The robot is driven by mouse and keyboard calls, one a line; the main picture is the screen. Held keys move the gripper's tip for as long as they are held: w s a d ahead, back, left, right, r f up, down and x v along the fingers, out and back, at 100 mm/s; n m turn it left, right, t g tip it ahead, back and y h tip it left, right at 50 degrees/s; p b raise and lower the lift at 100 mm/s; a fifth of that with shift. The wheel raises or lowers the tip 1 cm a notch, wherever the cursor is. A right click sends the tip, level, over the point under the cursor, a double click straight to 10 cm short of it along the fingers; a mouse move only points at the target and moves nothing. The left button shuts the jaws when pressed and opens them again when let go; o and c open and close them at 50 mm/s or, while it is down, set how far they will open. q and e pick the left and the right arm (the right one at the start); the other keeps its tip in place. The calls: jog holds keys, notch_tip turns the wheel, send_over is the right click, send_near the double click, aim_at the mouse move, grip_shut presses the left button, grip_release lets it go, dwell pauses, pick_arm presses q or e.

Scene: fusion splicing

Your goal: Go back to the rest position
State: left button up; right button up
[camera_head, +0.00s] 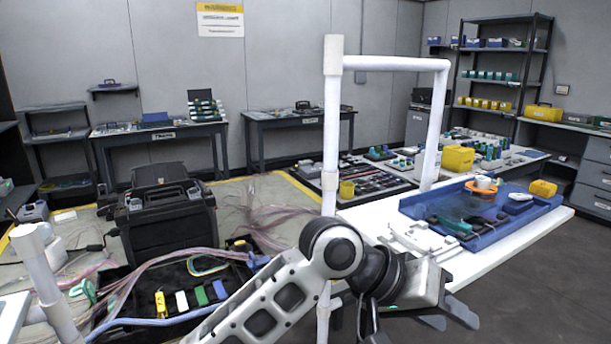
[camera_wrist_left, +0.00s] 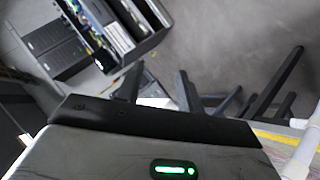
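My left arm comes in from the bottom centre of the head view, and its wrist bends to the right. My left gripper (camera_head: 450,318) hangs beside the front edge of the white table (camera_head: 520,240), with its fingers apart and nothing seen between them. In the left wrist view the gripper (camera_wrist_left: 205,88) shows dark, spread fingers over the grey floor. My right gripper is not in view.
A blue tray (camera_head: 540,212) with an orange reel (camera_head: 480,187) stands on the white table. A white post (camera_head: 331,130) rises close to my left arm. A black machine (camera_head: 165,215) and loose cables stand at left. Grey floor is free at lower right.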

pick_arm(q)
jog(key=w+a+f+n+t+y, duration=0.1)
jog(key=a+f+n+t, duration=0.25)
jog(key=a+f, duration=0.45)
jog(key=a+f+n+t, duration=0.2)
jog(key=a+f+t, duration=0.35)
jog(key=f, duration=0.55)
jog(key=s+a+f+y, duration=0.3)
jog(key=s+a, duration=0.3)
jog(key=a, duration=0.3)
jog(key=s+a+f+t+y, duration=0.1)
jog(key=s+a+f+y, duration=0.2)
jog(key=s+a+f, duration=0.3)
jog(key=a+m, duration=0.1)
jog(key=a, duration=0.3)
jog(key=shift+s+y, duration=0.3)
jog(key=shift+s, duration=0.1)
jog(key=shift+f, duration=0.15)
